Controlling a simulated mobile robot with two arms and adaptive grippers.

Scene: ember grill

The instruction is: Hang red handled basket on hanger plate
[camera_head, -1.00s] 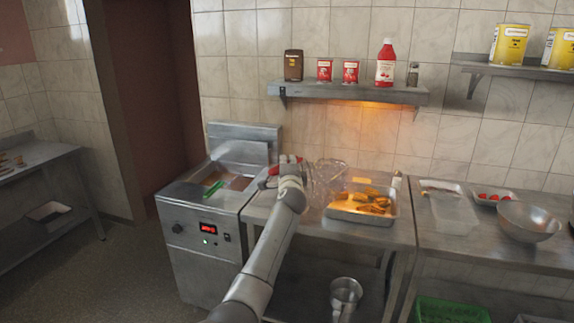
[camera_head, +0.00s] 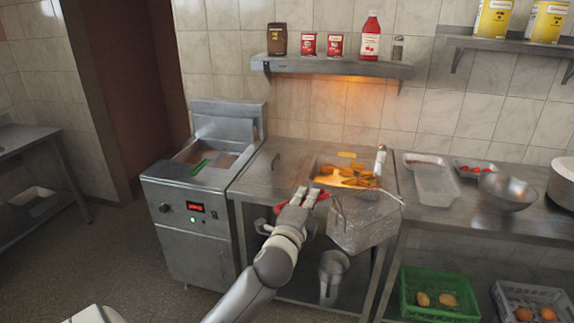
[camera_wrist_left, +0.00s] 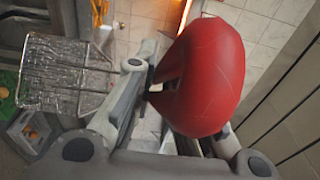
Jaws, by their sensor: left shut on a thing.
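My left gripper (camera_head: 299,198) is shut on the red handle (camera_head: 318,196) of a wire mesh basket (camera_head: 362,224). The basket hangs out to the right of the gripper, in front of the counter's front edge and partly across the food tray. In the left wrist view the red handle (camera_wrist_left: 212,75) is large and close, and the mesh basket (camera_wrist_left: 65,75) extends to the left. The fryer (camera_head: 190,225) stands left of the counter, with an upright metal back plate (camera_head: 228,128), likely the hanger plate. My right gripper is not in view.
A tray (camera_head: 316,176) of fried food is on the counter (camera_head: 258,182). A bowl (camera_head: 506,192) and trays are at right.

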